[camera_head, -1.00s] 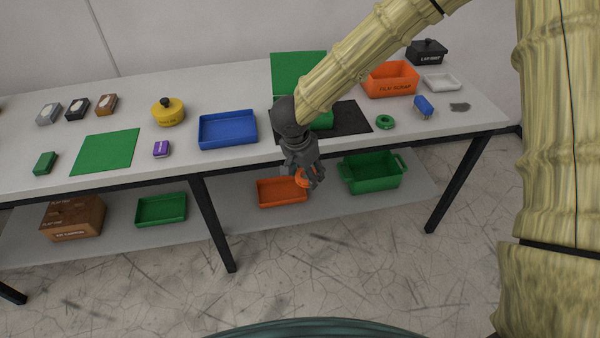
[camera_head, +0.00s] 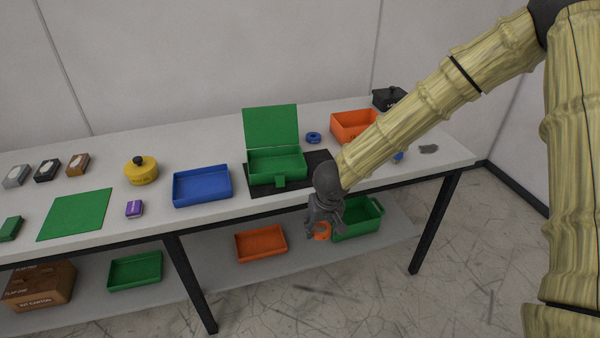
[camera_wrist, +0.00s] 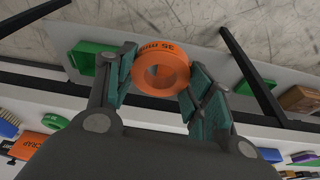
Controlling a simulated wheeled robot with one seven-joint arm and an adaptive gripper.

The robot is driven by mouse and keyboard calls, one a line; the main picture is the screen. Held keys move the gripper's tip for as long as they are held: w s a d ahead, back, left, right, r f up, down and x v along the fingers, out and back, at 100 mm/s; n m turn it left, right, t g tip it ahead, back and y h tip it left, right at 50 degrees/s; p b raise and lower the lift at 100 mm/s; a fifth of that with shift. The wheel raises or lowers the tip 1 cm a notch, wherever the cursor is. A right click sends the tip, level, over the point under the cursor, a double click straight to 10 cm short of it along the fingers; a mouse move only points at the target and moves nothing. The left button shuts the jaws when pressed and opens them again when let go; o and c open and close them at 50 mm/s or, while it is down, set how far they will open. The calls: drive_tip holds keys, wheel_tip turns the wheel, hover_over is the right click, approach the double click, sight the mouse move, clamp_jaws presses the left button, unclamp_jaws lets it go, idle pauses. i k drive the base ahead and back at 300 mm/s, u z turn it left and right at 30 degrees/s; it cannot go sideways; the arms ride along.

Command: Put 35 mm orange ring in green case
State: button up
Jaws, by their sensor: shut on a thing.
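The orange ring (camera_wrist: 143,77), with dark lettering that includes "35" on its rim, is gripped between the two fingers of my gripper (camera_wrist: 160,85) in the wrist view. In the head view my gripper (camera_head: 325,222) hangs in front of the table's front edge, and a bit of the orange ring (camera_head: 322,232) shows at its fingers. The green case (camera_head: 277,168) stands on a black mat with its lid (camera_head: 271,127) raised at the back. The case is open, up and to the left of my gripper. Its visible floor looks empty.
A blue tray (camera_head: 202,186) is left of the case; a blue ring (camera_head: 313,137) lies behind the mat. An orange bin (camera_head: 352,125) stands at the back right. A green crate (camera_head: 358,220) and orange tray (camera_head: 261,243) are on the lower shelf.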

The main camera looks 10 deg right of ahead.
sight(276, 169)
drive_tip(key=z, duration=3.15)
drive_tip(key=k, duration=2.7)
drive_tip(key=u, duration=1.9)
drive_tip(key=i, duration=1)
drive_tip(key=z, duration=0.05)
